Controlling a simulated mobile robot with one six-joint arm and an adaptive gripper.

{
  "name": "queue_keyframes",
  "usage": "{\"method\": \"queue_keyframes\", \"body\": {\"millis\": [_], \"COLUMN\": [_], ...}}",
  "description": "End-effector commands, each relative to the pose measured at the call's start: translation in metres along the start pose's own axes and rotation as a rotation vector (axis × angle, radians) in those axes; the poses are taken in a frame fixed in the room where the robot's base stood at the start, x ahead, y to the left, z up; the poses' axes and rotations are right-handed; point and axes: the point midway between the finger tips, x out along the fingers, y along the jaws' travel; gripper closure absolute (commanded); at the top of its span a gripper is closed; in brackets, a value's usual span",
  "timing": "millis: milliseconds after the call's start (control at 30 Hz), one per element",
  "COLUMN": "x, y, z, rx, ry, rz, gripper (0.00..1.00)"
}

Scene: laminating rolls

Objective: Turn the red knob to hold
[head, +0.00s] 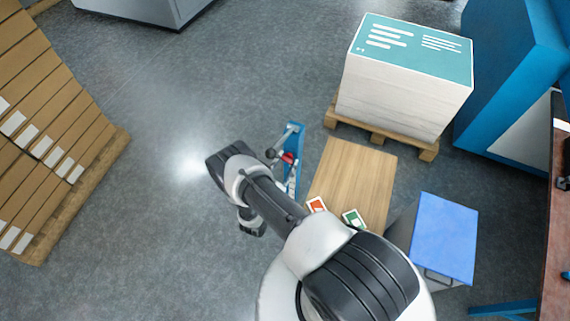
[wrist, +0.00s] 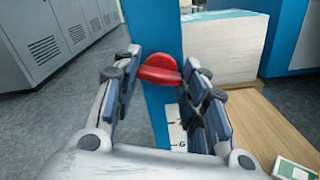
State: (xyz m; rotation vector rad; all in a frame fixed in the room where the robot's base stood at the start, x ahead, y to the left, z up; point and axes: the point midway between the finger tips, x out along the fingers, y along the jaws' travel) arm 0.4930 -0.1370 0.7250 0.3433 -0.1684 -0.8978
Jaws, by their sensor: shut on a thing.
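The red knob (wrist: 160,69) sits on the face of a blue post (wrist: 143,25) in the wrist view. Its grip lies nearly level, slightly tilted. My gripper (wrist: 161,65) is shut on the knob, with one finger at each side of it. A white label plate (wrist: 176,136) with small dark marks is on the post below the knob, partly hidden by the right finger; its wording is too small to read. In the head view the red knob (head: 288,158) shows small on the blue post (head: 294,135), and my arm hides much of the area.
A wooden board (head: 358,170) with a red card (head: 316,205) and a green card (head: 353,218) lies right of the post. A paper stack (head: 400,90) on a pallet stands behind. A blue-topped box (head: 445,240) is at right.

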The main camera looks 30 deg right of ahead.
Motion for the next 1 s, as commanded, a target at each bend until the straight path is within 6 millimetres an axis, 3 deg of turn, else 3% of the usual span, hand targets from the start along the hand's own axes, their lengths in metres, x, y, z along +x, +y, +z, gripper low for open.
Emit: {"method": "queue_keyframes", "body": {"millis": [1000], "x": [-0.0002], "y": [-0.0004], "z": [-0.0007], "rx": [0.944], "ry": [0.002], "rz": [-0.001], "gripper": [0.84]}}
